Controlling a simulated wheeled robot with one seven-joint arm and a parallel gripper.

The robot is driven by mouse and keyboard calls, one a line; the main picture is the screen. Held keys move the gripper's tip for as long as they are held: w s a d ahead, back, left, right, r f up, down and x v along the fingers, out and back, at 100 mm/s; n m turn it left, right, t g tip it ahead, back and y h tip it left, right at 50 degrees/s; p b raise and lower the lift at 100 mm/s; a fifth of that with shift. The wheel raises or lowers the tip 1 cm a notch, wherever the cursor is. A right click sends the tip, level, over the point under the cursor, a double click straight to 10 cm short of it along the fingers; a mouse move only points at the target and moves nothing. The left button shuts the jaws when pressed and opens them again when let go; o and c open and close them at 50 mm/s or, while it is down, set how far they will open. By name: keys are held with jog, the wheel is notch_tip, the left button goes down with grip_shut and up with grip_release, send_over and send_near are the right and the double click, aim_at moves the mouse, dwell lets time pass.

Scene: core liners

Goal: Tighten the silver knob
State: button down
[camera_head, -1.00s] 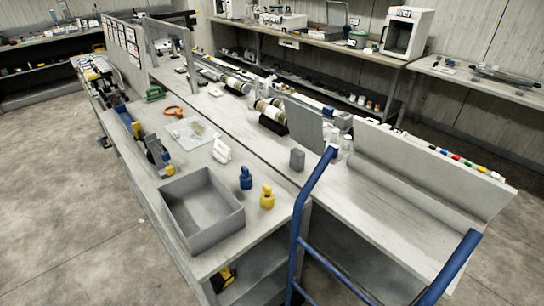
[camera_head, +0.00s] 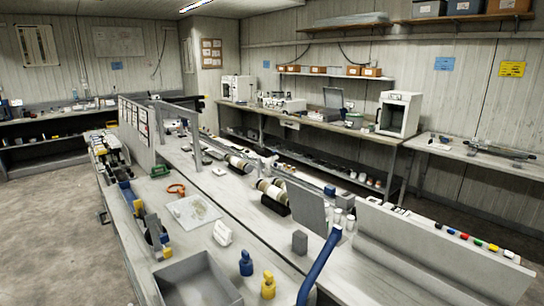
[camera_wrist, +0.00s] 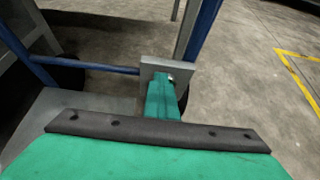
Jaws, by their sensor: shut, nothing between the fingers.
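I cannot make out a silver knob for certain. In the wrist view a small bright silvery piece (camera_wrist: 171,77) sits on a grey plate (camera_wrist: 152,68) at the end of a green bar (camera_wrist: 162,100); I cannot tell whether it is a knob. A wide green surface with a black bolted strip (camera_wrist: 155,130) fills the bottom of that view. In the head view the long workbench (camera_head: 262,240) carries many small parts, too small to show a knob.
A grey open tray (camera_head: 160,277), a blue bottle (camera_head: 246,263) and a yellow bottle (camera_head: 268,286) stand at the bench's near end. A blue rail (camera_head: 319,267) rises beside them. Upright grey panels (camera_head: 306,213) stand on the bench. Bare floor (camera_head: 55,235) lies left.

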jog(key=shift+s+d+r, duration=0.1)
jog(key=shift+s+d, duration=0.35)
jog(key=shift+s, duration=0.05)
jog(key=shift+s+d, duration=0.5)
jog(key=shift+s, duration=0.05)
dwell(0.4)
jog(key=s+a, duration=0.4)
jog(key=shift+a+r, duration=0.2)
dwell(0.8)
